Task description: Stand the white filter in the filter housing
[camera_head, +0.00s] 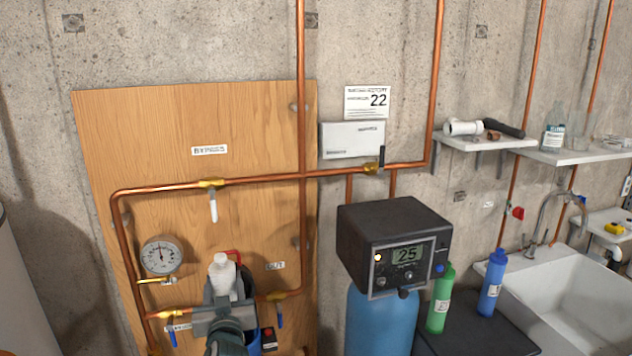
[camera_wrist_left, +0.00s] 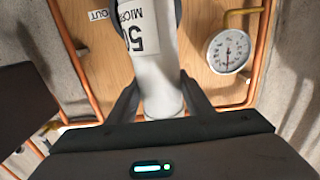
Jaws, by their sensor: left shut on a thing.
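The white filter (camera_head: 222,277) is upright in my left gripper (camera_head: 226,302), in front of the wooden panel. In the left wrist view the filter (camera_wrist_left: 158,72) is between the two fingers, with a printed label showing "MICR" and "50". A blue body (camera_head: 254,344), apparently the filter housing, shows only in part behind and below the gripper. My gripper and arm hide most of it. A dark curved edge shows beside the filter's labelled end in the wrist view. I cannot tell whether the filter is inside the housing. My right gripper is not in view.
Copper pipes with valves and a pressure gauge (camera_head: 161,256) frame the panel (camera_head: 150,130). A dark control box (camera_head: 395,240) on a blue tank (camera_head: 380,325) stands to the right. Green (camera_head: 440,300) and blue (camera_head: 491,285) bottles stand beside a sink (camera_head: 570,300).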

